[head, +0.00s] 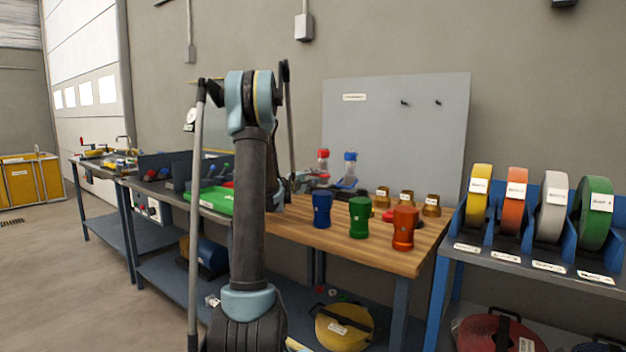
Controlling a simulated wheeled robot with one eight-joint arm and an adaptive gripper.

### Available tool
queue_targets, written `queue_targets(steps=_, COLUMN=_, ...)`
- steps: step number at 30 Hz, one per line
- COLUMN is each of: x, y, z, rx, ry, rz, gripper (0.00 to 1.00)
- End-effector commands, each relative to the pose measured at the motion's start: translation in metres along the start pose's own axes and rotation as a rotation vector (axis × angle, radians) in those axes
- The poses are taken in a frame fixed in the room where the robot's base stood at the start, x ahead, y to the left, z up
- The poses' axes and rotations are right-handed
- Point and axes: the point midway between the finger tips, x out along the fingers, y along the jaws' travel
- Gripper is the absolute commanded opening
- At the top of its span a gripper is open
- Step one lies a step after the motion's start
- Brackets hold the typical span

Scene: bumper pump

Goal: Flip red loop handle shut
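I cannot make out a red loop handle for certain. A small red part (82,141) stands up at the far left end of the benches, too small to tell its shape. A clear piece with a red top (323,155) stands at the back of the wooden bench, beside one with a blue top (350,157). My arm rises through the middle and hides part of the benches behind it. My gripper cannot be made out; my arm seems to hide it.
Blue, green and orange cylinders (404,228) stand on the wooden bench top (375,255), with several brass fittings (431,205) behind. A green tray (212,200) lies left of my arm. A rack of hose reels (553,205) stands at right.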

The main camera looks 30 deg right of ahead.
Motion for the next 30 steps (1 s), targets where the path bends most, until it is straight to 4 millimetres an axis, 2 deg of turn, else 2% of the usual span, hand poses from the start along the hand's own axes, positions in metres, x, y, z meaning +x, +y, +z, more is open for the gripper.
queue_targets(steps=6, x=0.017, y=0.0, z=0.0, rx=0.0, ry=-0.001, rz=0.0, gripper=0.29)
queue_targets(steps=15, x=0.018, y=0.0, z=0.0, rx=0.0, ry=0.0, rz=0.0, gripper=0.29)
queue_targets(steps=16, x=0.018, y=0.0, z=0.0, rx=0.0, ry=0.0, rz=0.0, gripper=0.27)
queue_targets(steps=19, x=0.018, y=0.0, z=-0.001, rx=0.0, ry=0.001, rz=0.0, gripper=0.04)
queue_targets(steps=20, x=0.018, y=0.0, z=-0.001, rx=0.0, ry=0.001, rz=0.0, gripper=0.0)
queue_targets(steps=26, x=0.017, y=0.0, z=-0.002, rx=0.0, ry=0.002, rz=0.0, gripper=0.0)
queue_targets(steps=30, x=0.011, y=0.002, z=-0.011, rx=0.0, ry=0.012, rz=-0.018, gripper=0.0)
